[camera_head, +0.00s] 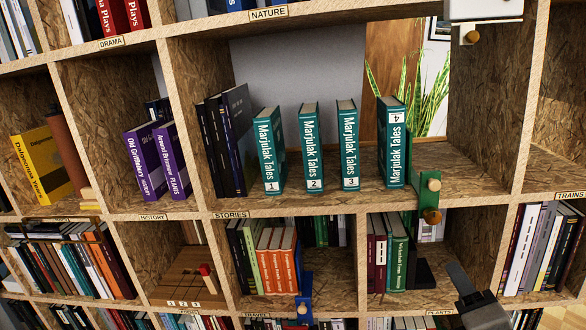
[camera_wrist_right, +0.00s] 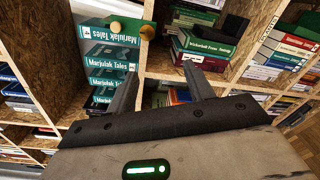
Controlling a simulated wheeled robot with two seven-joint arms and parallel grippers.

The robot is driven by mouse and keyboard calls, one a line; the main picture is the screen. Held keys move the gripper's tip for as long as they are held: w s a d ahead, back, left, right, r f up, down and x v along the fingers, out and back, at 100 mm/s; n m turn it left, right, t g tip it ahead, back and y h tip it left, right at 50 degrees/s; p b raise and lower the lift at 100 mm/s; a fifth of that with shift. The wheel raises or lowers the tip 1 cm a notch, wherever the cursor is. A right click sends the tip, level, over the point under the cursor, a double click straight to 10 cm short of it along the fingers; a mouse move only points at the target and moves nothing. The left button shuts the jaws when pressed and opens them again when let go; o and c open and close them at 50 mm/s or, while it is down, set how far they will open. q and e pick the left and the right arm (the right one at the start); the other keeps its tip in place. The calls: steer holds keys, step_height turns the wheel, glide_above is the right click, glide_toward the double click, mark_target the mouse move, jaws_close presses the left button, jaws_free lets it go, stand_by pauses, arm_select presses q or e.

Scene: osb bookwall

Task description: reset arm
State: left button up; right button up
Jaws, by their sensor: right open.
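My right gripper (camera_head: 472,284) is at the lower right of the head view, in front of the shelf below the STORIES row. In the right wrist view its two fingers (camera_wrist_right: 160,72) are spread apart with nothing between them. Teal Marjulak Tales volumes 1 (camera_head: 268,152), 2 (camera_head: 311,148) and 3 (camera_head: 348,146) stand upright with gaps between them. Volume 4 (camera_head: 392,143) stands to their right with its number at the top, upside down. A green bracket with wooden knobs (camera_head: 428,194) sits at the shelf edge beside it. My left gripper is not in view.
Dark books (camera_head: 226,140) stand left of the teal volumes. A blue bracket (camera_head: 304,306) is at the lower shelf edge, and a white one (camera_head: 484,10) at the upper right. Book-filled compartments surround these. The STORIES compartment has bare shelf right of the green bracket.

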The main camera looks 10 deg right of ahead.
steer(key=s+a+f+m+g+y, duration=0.2)
steer(key=a+f+m, duration=0.3)
steer(key=f, duration=0.4)
steer(key=s+a+f+m+g+y, duration=0.2)
steer(key=s+a+f+m, duration=0.2)
steer(key=f+m, duration=0.3)
steer(key=s+a+f+m+g+y, duration=0.2)
steer(key=a+f+m, duration=0.4)
steer(key=f, duration=0.5)
steer(key=shift+s+f+m+g+y, duration=0.4)
steer(key=shift+s, duration=0.4)
